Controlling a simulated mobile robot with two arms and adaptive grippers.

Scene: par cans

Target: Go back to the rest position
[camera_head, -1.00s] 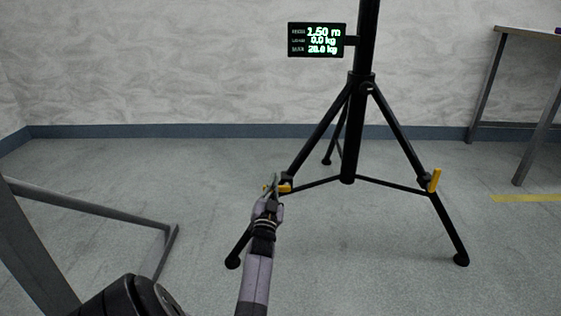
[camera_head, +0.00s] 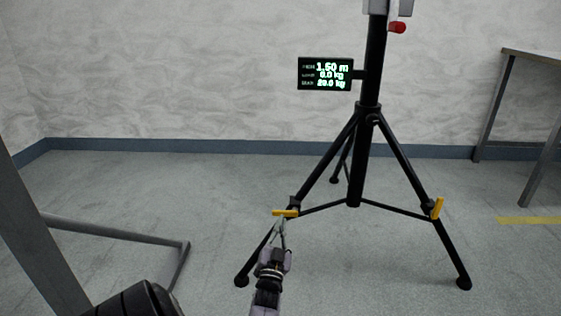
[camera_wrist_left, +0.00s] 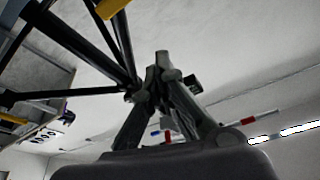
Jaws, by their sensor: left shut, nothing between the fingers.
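My left gripper (camera_head: 279,238) is in front of the left leg of a black tripod stand (camera_head: 354,160), just below a yellow lever (camera_head: 285,213) on that leg. In the left wrist view the fingers (camera_wrist_left: 157,62) meet at the tips with nothing between them, and the yellow lever (camera_wrist_left: 110,8) shows at the top, apart from them. Whether the gripper touches the leg cannot be told. The stand is upright, with a second yellow lever (camera_head: 437,208) on its right leg. My right gripper is not in view.
A small display (camera_head: 326,74) on the stand reads 1.50 m. A red knob (camera_head: 397,28) sits higher on the stand. A table (camera_head: 535,57) stands at the right by the wall. A grey metal frame (camera_head: 115,231) is at the left. The floor between is open.

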